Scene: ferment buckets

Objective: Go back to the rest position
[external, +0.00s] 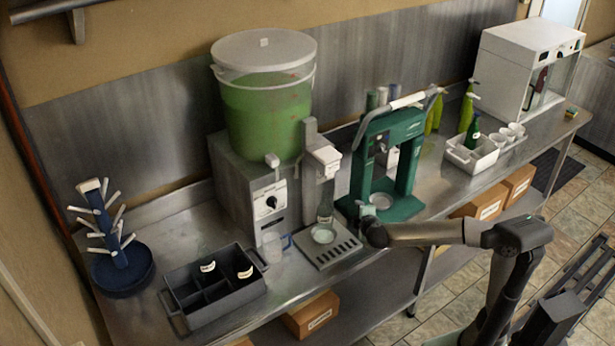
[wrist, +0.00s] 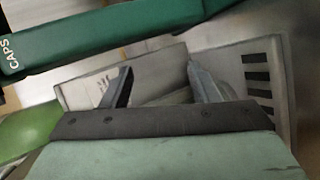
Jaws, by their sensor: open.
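My gripper (external: 366,212) is at the front of the counter, between the green capper (external: 402,190) and the filling station's drip tray (external: 340,252). In the wrist view my gripper (wrist: 160,82) has its two fingers spread with nothing held between them. In the wrist view a green bar lettered CAPS (wrist: 100,35) crosses the top, and a slotted grey surface (wrist: 258,75) is at the right.
A green bucket (external: 265,115) stands on a grey box. A white crate (external: 485,155) and white machine (external: 525,65) are at right. Floor in front is partly clear.

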